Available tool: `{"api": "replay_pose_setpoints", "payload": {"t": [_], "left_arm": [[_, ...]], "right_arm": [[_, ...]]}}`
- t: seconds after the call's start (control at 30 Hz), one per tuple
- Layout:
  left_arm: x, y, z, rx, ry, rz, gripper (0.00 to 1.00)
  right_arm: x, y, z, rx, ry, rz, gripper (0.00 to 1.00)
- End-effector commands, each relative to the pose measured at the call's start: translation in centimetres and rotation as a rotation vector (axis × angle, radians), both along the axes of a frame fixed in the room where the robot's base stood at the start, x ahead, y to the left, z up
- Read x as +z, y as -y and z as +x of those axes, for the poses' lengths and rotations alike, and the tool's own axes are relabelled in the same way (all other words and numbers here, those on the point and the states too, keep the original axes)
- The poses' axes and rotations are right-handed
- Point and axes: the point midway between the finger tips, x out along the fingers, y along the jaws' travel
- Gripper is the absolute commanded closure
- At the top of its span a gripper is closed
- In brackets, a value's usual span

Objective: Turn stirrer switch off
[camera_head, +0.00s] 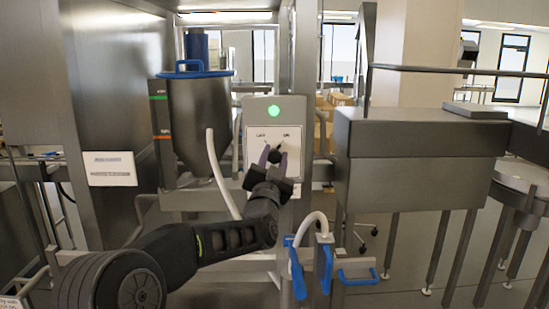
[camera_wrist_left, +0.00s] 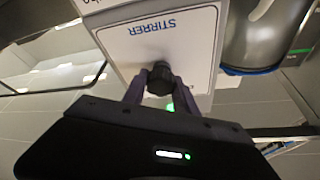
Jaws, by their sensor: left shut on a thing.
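The stirrer switch box (camera_head: 287,113) is a grey panel with a white label face and a lit green lamp (camera_head: 274,112) at its top. Its black knob (camera_head: 274,155) sits low on the label. My left gripper (camera_head: 275,158) is at the panel, its two fingers on either side of the knob and shut on it. In the left wrist view the fingers clasp the knob (camera_wrist_left: 160,78) below the word STIRRER on the label (camera_wrist_left: 165,45). The fingers partly hide the knob. My right gripper is not in view.
A steel hopper (camera_head: 197,120) with a blue-rimmed lid stands left of the panel. A white hose (camera_head: 220,178) hangs in front of it. Blue-handled fittings (camera_head: 325,262) are below right. A large steel box (camera_head: 420,165) stands at the right.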

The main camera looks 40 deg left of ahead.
Motion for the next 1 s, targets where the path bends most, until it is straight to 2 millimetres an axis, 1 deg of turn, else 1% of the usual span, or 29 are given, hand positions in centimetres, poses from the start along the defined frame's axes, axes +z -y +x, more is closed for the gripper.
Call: {"api": "replay_pose_setpoints", "payload": {"t": [0.03,0.3,0.5,0.67,0.87,1.0], "left_arm": [[0.0,0.0,0.0,0.0,0.0,0.0,0.78],[0.0,0.0,0.0,0.0,0.0,0.0,1.0],[0.0,0.0,0.0,-0.001,0.001,-0.002,1.0],[-0.1,0.1,0.0,-0.002,0.012,-0.015,1.0],[-0.4,0.1,0.0,-0.002,0.052,-0.066,1.0],[-0.5,0.1,0.0,-0.002,0.101,-0.129,1.0]], "right_arm": [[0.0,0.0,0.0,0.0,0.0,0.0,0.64],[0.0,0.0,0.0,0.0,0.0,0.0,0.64],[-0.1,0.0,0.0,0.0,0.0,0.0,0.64],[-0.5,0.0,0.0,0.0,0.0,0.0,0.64],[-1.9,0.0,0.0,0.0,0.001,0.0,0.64],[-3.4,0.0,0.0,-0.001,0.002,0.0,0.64]]}}
